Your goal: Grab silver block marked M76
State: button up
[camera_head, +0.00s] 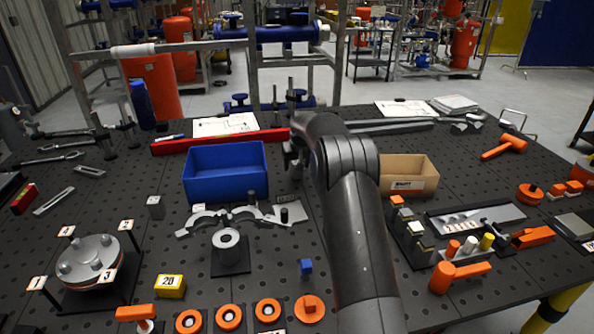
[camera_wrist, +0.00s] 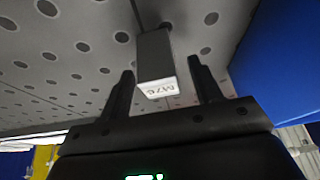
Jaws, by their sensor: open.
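In the wrist view a silver-grey block (camera_wrist: 156,62) has a white end face with a dark upside-down marking that looks like M76. My gripper (camera_wrist: 160,78) is open, with one dark finger on each side of the block in the picture. A gap shows on both sides, so I see no contact. How deep the block lies between the fingers I cannot tell. In the head view my gripper (camera_head: 291,155) is mostly hidden by my arm, near the right end of the blue bin. A small silver block (camera_head: 155,208) stands left of that bin; its label is unreadable.
The blue bin (camera_head: 225,188) stands open in the middle of the perforated table; a blue surface (camera_wrist: 278,65) fills the right of the wrist view. A red bar (camera_head: 220,141) lies behind the bin. A cardboard box (camera_head: 408,177) stands right of my arm. Fixtures and orange parts crowd the front.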

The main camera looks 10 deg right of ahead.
jog(key=shift+c, duration=0.6)
grip_shut()
